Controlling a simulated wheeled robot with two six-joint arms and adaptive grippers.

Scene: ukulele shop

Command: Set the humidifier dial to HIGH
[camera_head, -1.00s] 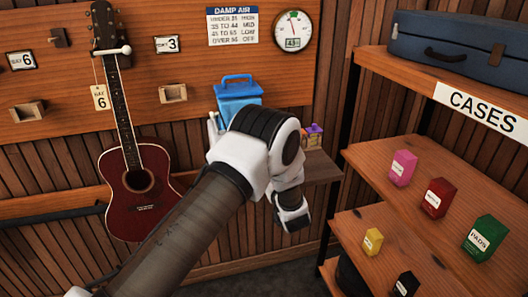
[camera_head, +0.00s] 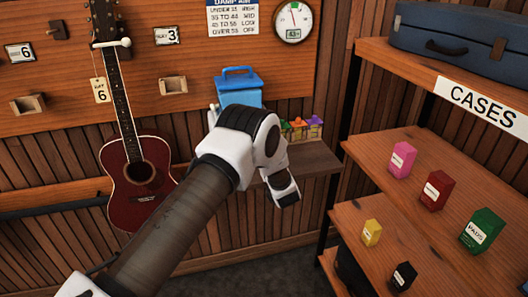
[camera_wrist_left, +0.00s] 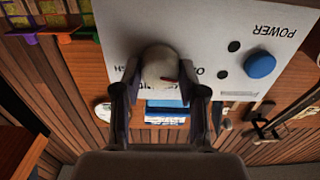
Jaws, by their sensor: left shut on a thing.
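The humidifier has a blue tank with a handle (camera_head: 239,84) on a white body, which my left arm mostly hides in the head view. In the left wrist view its white front panel (camera_wrist_left: 215,35) shows upside down, with the word POWER and a blue button (camera_wrist_left: 260,64). The pale round dial (camera_wrist_left: 160,66) with a small red mark sits between the fingers of my left gripper (camera_wrist_left: 160,82), which is shut on it. The fingers cover most of the lettering around the dial, so its setting cannot be read. My right gripper is not in view.
A red guitar (camera_head: 140,175) hangs at left. A damp-air chart (camera_head: 232,16) and round gauge (camera_head: 293,21) are on the wall. Shelving (camera_head: 385,185) with small boxes stands at right.

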